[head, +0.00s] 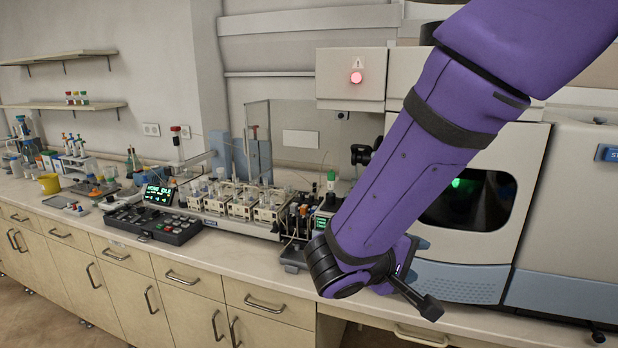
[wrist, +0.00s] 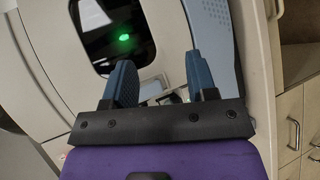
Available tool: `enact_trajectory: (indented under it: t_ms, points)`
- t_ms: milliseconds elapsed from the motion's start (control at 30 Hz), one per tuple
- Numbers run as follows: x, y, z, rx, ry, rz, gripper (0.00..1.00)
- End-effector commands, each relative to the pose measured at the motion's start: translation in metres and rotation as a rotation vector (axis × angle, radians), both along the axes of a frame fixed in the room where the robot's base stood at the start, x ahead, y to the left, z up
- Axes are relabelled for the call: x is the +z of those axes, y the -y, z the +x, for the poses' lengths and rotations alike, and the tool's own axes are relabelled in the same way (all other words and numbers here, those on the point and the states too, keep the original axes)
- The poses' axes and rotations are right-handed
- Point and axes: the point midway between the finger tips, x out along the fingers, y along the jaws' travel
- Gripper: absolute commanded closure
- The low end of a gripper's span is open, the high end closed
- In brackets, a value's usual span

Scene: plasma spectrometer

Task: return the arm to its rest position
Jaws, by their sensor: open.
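My purple arm reaches down from the upper right of the head view, in front of the spectrometer (head: 535,185). My gripper is at its low end, above the front edge of the bench, and its fingers are mostly hidden there. In the wrist view my gripper (wrist: 160,88) shows two blue-grey fingers set wide apart on a black bar, with nothing between them. The spectrometer's dark window with a green glow (wrist: 122,38) lies beyond the fingers in the wrist view.
The bench top (head: 270,266) holds an autosampler with several vials (head: 245,205), a keypad console (head: 153,223) and a small screen (head: 159,194) to the left of my arm. A yellow cup (head: 49,184) stands farther left. Drawers (head: 265,304) line the front below.

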Motion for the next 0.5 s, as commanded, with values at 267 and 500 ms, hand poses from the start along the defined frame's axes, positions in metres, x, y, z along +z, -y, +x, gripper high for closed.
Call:
enact_trajectory:
  t_ms: [267,500]
  points:
    - [0.035,0.076,-0.040,-0.257,-0.144,0.266,0.48]
    - [0.056,0.112,-0.082,-0.373,-0.206,0.552,0.48]
